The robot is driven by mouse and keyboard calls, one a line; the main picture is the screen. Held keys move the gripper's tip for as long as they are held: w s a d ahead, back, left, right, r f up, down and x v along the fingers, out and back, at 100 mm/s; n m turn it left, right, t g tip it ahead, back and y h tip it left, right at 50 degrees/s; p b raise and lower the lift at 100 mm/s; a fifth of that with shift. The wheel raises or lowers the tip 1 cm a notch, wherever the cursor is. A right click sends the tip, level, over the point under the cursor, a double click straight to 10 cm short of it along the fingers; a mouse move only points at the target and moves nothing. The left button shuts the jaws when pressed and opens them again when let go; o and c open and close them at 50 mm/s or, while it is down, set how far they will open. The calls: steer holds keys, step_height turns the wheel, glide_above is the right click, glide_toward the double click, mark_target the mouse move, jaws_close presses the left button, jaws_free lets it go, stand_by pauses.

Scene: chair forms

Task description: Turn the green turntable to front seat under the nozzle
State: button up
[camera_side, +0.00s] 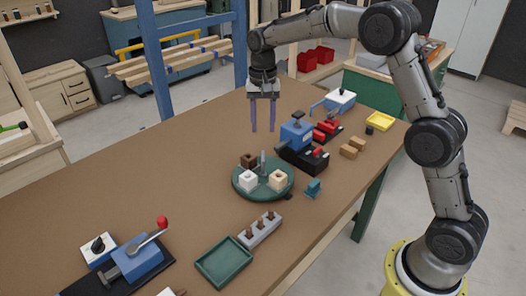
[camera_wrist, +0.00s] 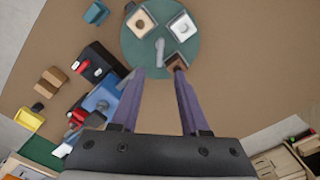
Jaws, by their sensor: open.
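The green turntable (camera_side: 263,194) lies flat on the brown table. It carries a dark brown block (camera_side: 248,160), a white block (camera_side: 248,180) and a cream block (camera_side: 278,181) around an upright grey post (camera_side: 263,161). The turntable also shows at the top of the wrist view (camera_wrist: 133,48), with the brown block (camera_wrist: 177,62) closest to my fingers. A blue machine (camera_side: 297,131) with a nozzle-like spout (camera_side: 283,146) stands beside its far right edge. My gripper (camera_side: 263,130) is open and empty, pointing down above and behind the turntable. It touches nothing.
A teal piece (camera_side: 314,187) and a grey rack with brown pegs (camera_side: 260,230) stand nearby. A green tray (camera_side: 223,263) and a blue red-knobbed lever device (camera_side: 142,258) are in front. Red clamps (camera_side: 326,131) and tan blocks (camera_side: 352,147) are at right. The table's left is clear.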

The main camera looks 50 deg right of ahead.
mark_target(263, 155)
step_height(263, 155, down, 10)
steer(key=shift+r, duration=0.1)
stand_by(0.4)
jaws_close()
stand_by(1.2)
